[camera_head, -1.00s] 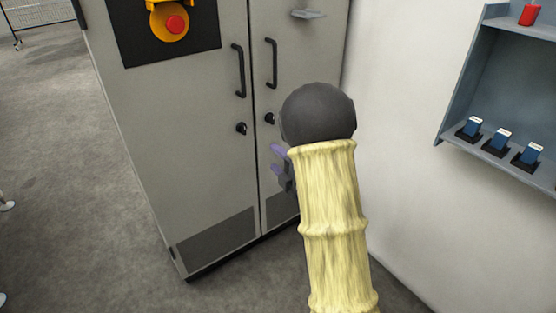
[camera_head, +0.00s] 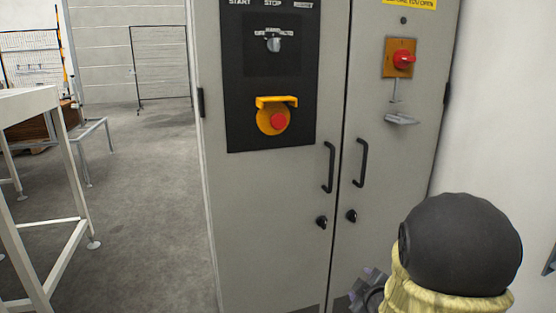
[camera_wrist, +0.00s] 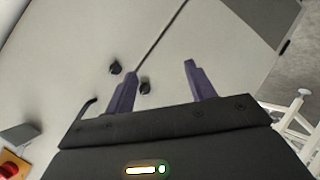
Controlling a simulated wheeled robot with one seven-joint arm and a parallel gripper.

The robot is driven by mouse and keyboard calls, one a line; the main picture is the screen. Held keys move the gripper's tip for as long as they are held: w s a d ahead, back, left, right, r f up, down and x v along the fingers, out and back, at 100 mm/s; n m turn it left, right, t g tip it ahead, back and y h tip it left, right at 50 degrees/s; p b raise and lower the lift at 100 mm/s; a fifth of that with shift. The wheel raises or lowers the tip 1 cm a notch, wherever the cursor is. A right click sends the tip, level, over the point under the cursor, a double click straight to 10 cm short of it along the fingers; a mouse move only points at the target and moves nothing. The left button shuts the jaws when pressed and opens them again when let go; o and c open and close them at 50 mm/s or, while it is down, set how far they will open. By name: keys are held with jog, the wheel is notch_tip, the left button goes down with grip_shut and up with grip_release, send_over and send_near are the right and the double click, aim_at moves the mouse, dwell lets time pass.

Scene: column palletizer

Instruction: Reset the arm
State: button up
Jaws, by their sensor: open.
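My gripper (camera_wrist: 160,85) shows in the wrist view with its two purple fingers apart and nothing between them. It faces the grey control cabinet (camera_wrist: 165,40), near the two black door locks, and looks clear of the doors. In the head view my arm, with a black round joint and a yellowish sleeve, is at the lower right. Only a small part of my gripper (camera_head: 368,290) shows there, beside the sleeve, and its fingers are mostly hidden.
The cabinet (camera_head: 270,200) has two door handles, a red emergency button (camera_head: 278,121), a selector knob (camera_head: 273,43) and a red rotary switch (camera_head: 404,59). A white wall is at the right. A white-framed table (camera_head: 40,105) stands at the left, with open floor (camera_head: 150,200) between.

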jog(key=s+a+f+m+g+p, duration=0.1)
jog(key=s+a+m+g, duration=0.2)
jog(key=s+m+g, duration=0.5)
jog(key=s+a+m+g, duration=0.2)
jog(key=s+a+m, duration=0.1)
jog(key=s, duration=0.9)
notch_tip(320, 180, up, 37)
jog(key=p, duration=3.7)
jog(key=shift+w+f, duration=0.15)
jog(key=shift+w, duration=0.05)
